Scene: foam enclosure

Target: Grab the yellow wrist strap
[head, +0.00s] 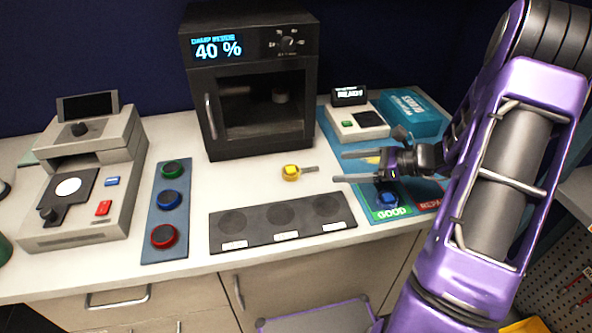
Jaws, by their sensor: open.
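A small yellow piece with a short grey tail (291,172), which looks like the yellow wrist strap, lies on the white bench top in front of the black oven. My gripper (340,167) reaches in from the right, with its two fingers spread and pointing left. The fingertips are to the right of the yellow piece and apart from it, and nothing is held. Another bit of yellow (373,160) shows between the fingers, partly hidden; I cannot tell what it is.
The black oven (255,140) stands behind. A dark tray with three round pads (258,225) lies in front. A blue item (388,199) sits on the GOOD area below my gripper. A tester (358,126) and teal box (412,112) stand behind it. Bare bench surrounds the yellow piece.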

